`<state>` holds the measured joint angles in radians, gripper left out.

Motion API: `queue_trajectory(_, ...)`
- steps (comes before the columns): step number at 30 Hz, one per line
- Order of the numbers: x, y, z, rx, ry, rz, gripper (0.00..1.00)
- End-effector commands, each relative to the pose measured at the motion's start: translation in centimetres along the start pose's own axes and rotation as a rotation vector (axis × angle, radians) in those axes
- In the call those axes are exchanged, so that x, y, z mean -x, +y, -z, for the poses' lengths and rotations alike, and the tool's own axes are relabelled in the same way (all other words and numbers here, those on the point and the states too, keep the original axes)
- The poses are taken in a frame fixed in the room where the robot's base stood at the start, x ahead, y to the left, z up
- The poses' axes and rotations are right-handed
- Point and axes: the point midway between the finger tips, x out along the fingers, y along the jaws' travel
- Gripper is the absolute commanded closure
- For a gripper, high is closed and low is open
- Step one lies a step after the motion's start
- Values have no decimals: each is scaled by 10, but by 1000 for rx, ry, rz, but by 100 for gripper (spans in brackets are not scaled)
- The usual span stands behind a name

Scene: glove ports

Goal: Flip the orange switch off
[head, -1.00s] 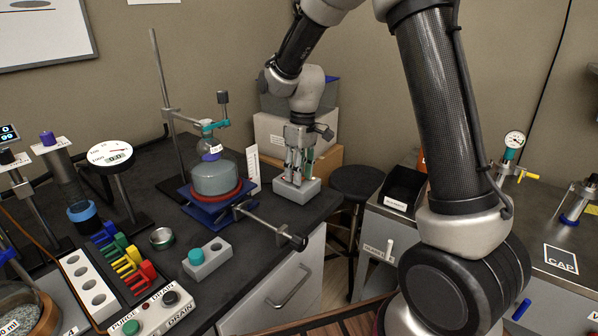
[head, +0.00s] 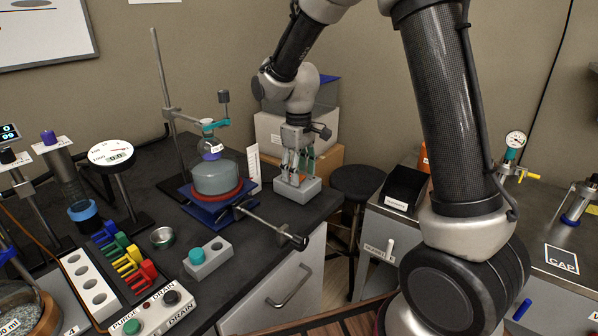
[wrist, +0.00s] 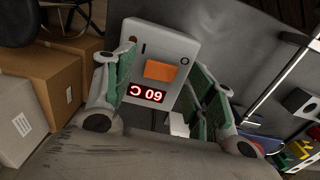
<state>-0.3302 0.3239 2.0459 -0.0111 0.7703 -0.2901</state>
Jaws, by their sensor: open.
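The orange switch (wrist: 161,71) is a rocker on a pale grey box (wrist: 182,45), which also stands on the bench's right corner in the head view (head: 309,189). An "I" mark is beside the switch's left end and an "O" beside its right end in the wrist view. Which end is pressed in, I cannot tell. A red lit display (wrist: 147,93) next to the switch reads 60 C, upside down. My gripper (wrist: 163,66) is open, its green-padded fingers either side of the switch. In the head view my gripper (head: 298,173) points down at the box, hiding the switch.
Cardboard boxes (wrist: 55,80) are close beside the gripper. A black stool (head: 356,182) stands right of the bench corner.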

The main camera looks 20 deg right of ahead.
Motion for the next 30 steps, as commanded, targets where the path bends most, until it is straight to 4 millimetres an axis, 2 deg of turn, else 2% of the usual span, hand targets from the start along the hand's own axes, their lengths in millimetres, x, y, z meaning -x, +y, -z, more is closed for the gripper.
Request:
queue_trajectory(15,100,0,1,0,4,-1,45)
queue_trajectory(21,116,0,0,0,2,-1,45)
queue_trajectory(30,117,0,0,-2,1,0,45)
